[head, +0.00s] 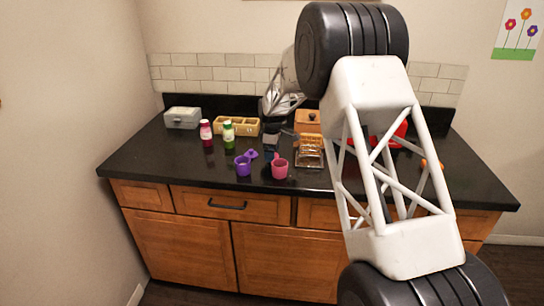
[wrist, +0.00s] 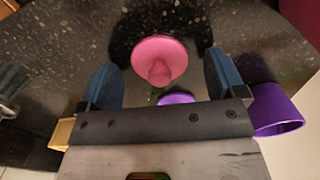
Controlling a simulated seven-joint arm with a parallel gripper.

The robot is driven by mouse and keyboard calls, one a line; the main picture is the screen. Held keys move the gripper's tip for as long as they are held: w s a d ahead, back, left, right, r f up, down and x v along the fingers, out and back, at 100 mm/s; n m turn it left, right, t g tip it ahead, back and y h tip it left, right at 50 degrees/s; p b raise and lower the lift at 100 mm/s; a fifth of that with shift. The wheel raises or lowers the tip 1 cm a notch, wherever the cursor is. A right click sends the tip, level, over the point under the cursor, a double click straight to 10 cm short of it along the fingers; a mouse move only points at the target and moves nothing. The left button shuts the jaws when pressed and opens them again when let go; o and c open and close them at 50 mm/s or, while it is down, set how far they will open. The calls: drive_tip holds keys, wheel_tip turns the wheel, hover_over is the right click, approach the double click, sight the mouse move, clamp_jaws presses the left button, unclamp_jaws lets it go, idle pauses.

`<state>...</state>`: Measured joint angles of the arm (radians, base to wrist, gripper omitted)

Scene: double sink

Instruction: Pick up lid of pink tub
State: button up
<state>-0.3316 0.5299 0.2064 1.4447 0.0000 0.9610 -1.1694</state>
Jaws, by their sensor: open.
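The pink lid (wrist: 160,58) is a round disc with a knob, lying between my fingers in the wrist view, with a gap on each side. My gripper (wrist: 161,66) is open and empty. In the head view my gripper (head: 270,155) is small and dark, close behind and left of the pink tub. I cannot tell the exact height between fingers and lid.
A purple tub (head: 243,168) and a purple lid (head: 251,154) are left of the pink tub. Two bottles (head: 206,132) (head: 228,134), a wooden box (head: 237,125) and a grey box (head: 183,117) stand behind left. A toast rack (head: 309,150) is right. The front left counter is clear.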

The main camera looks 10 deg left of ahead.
drive_tip(key=shift+c, duration=0.3)
drive_tip(key=c, duration=0.9)
